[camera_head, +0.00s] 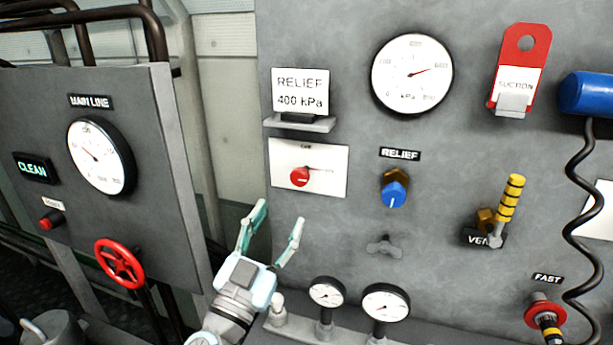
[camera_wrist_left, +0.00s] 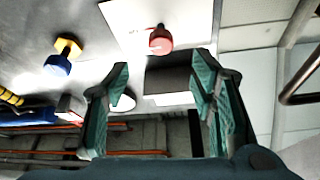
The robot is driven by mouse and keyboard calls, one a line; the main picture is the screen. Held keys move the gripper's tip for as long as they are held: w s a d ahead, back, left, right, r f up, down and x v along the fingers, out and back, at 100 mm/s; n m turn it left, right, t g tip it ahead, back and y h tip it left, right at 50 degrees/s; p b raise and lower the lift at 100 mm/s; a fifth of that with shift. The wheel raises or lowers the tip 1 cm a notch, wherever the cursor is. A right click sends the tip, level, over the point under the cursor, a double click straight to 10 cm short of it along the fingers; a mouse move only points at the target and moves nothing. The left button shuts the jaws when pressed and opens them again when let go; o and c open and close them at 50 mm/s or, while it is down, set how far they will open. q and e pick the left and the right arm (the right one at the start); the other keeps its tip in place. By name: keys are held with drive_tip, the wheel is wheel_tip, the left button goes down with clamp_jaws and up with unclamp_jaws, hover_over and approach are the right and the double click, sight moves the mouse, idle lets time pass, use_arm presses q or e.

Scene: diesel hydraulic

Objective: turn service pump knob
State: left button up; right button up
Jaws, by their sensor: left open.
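A red knob (camera_head: 300,177) with a thin red pointer sits on a white plate (camera_head: 333,185) on the large grey panel. The print above it is too small to read, so I cannot tell whether it is the service pump knob. My left gripper (camera_head: 281,213) is open and empty, just below the plate and apart from the knob. In the left wrist view, the red knob (camera_wrist_left: 160,40) shows beyond the gap between the open fingers (camera_wrist_left: 162,82). My right gripper is not in view.
Right of the plate are a blue relief knob (camera_head: 394,193) and a yellow-black vent lever (camera_head: 508,200). Two small gauges (camera_head: 386,303) stand below. A relief sign (camera_head: 301,92) rests on a ledge above. The left panel carries a red handwheel (camera_head: 120,263).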

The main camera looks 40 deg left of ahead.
sight(297, 179)
use_arm(q)
drive_tip(key=b+x, duration=0.2)
drive_tip(key=b, duration=0.1)
drive_tip(key=b+x, duration=0.2)
drive_tip(key=b, duration=0.1)
drive_tip(key=shift+w+a+f, duration=0.1)
drive_tip(key=shift+w+a, duration=0.15)
drive_tip(key=shift+w, duration=0.05)
drive_tip(key=p+x, duration=0.2)
drive_tip(key=x, duration=0.4)
drive_tip(key=shift+w+r+p, duration=0.2)
drive_tip(key=shift+p, duration=0.1)
drive_tip(key=shift+w+r, duration=0.15)
drive_tip(key=c, duration=1.2)
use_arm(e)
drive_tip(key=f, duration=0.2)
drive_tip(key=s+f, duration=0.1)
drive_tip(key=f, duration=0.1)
